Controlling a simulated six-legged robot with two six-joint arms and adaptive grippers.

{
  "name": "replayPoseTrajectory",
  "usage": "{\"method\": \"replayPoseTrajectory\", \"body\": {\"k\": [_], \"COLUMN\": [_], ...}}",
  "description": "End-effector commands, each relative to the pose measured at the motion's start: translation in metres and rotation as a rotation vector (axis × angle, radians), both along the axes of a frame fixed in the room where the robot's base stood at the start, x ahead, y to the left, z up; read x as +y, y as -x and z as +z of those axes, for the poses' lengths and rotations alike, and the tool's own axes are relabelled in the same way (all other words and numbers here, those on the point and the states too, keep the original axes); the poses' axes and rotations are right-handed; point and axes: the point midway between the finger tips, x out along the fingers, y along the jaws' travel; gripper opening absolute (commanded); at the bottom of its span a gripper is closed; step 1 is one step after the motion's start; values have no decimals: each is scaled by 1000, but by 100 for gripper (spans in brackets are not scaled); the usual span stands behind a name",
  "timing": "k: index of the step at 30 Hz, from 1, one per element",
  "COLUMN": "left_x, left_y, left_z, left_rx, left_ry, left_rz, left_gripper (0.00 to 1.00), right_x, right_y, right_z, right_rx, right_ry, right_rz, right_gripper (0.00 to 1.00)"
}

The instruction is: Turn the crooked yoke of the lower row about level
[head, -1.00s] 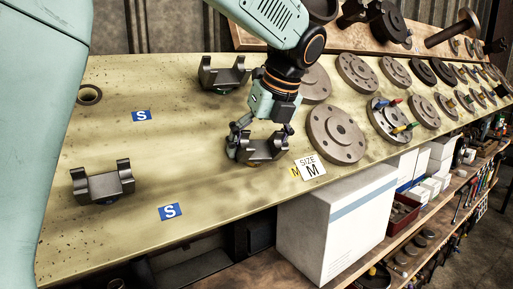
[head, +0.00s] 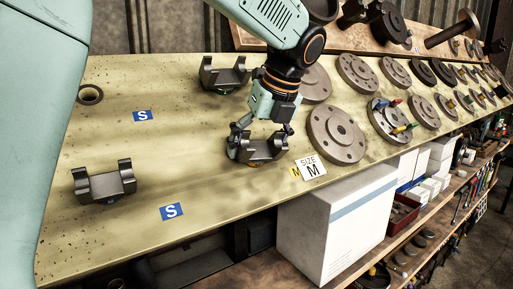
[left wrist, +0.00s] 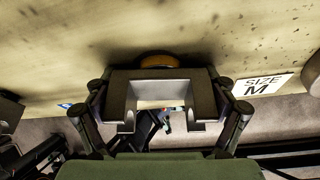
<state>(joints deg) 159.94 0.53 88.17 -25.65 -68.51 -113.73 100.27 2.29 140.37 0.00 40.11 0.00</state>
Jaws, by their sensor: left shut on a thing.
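The yoke of the lower row under my left gripper is a dark grey U-shaped metal piece (head: 262,151) with two upright lugs, near the board's front edge by the SIZE M card. My left gripper (head: 260,134) points down and is shut on this yoke, its fingers at the yoke's two ends. In the left wrist view the yoke (left wrist: 165,77) fills the space between the fingers, with an orange-brown round part (left wrist: 158,60) behind it. Another lower-row yoke (head: 105,186) stands at the left, free. My right gripper is not in view.
A third yoke (head: 223,74) stands in the upper row, close to my left arm. Round flanges (head: 336,134) lie to the right of the gripper. The SIZE M card (head: 311,167) is at the front edge.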

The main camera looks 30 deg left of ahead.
Motion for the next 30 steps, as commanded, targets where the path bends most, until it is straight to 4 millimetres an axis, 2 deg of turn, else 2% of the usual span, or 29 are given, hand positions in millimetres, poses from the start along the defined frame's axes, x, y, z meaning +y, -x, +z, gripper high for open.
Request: {"method": "replayPoseTrajectory", "body": {"k": [1, 12, 23, 30], "left_x": [0, 0, -2, -2], "left_y": [0, -1, 0, 0], "left_z": [0, 1, 4, 4], "left_rx": [-1, -4, -6, -110], "left_ry": [1, -1, -1, 42], "left_rz": [0, -1, 0, 109], "left_gripper": [51, 21, 21, 21], "right_x": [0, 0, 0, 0], "right_y": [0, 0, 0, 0], "right_z": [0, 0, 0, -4], "right_rx": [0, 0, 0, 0], "right_ry": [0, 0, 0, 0], "right_rz": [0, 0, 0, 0], "right_gripper": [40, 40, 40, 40]}}
